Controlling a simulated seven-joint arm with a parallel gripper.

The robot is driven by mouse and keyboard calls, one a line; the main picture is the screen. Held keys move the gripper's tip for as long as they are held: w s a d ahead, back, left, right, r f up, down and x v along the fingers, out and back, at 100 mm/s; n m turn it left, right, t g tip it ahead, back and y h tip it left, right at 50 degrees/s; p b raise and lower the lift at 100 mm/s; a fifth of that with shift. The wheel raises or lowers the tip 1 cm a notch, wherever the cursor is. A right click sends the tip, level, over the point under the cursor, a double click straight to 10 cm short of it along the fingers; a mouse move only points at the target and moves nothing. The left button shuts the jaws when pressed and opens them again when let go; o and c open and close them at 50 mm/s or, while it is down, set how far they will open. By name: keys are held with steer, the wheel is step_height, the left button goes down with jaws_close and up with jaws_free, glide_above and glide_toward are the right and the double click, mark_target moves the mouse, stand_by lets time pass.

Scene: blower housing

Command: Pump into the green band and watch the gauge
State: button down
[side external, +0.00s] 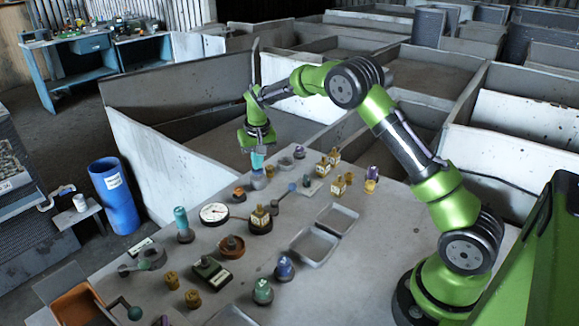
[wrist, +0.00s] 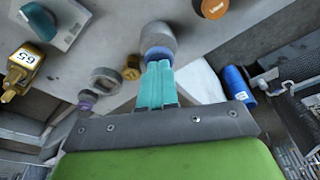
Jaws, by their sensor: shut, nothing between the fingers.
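A round gauge (side external: 214,213) with a white face and dark rim lies on the bench in the side view. Its needle reading and any green band are too small to make out. My gripper (side external: 257,168) points down near the bench's far end, its teal fingers shut together and empty. In the wrist view the fingertips (wrist: 158,64) are right at a grey round part with a blue ring (wrist: 158,48). That part also shows below the fingers in the side view (side external: 258,182). I cannot tell whether they touch, or whether it is the pump.
Several knobs, valves and brass fittings (side external: 260,218) crowd the bench. Two shallow grey trays (side external: 315,246) sit right of the middle. An orange bin (side external: 78,306) is at the front left. A blue cylinder (side external: 114,196) stands on the floor beyond the bench.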

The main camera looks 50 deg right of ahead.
steer(key=shift+f, duration=0.75)
steer(key=shift+r, duration=0.75)
stand_by(0.6)
steer(key=shift+f, duration=0.75)
steer(key=shift+r, duration=0.85)
stand_by(0.5)
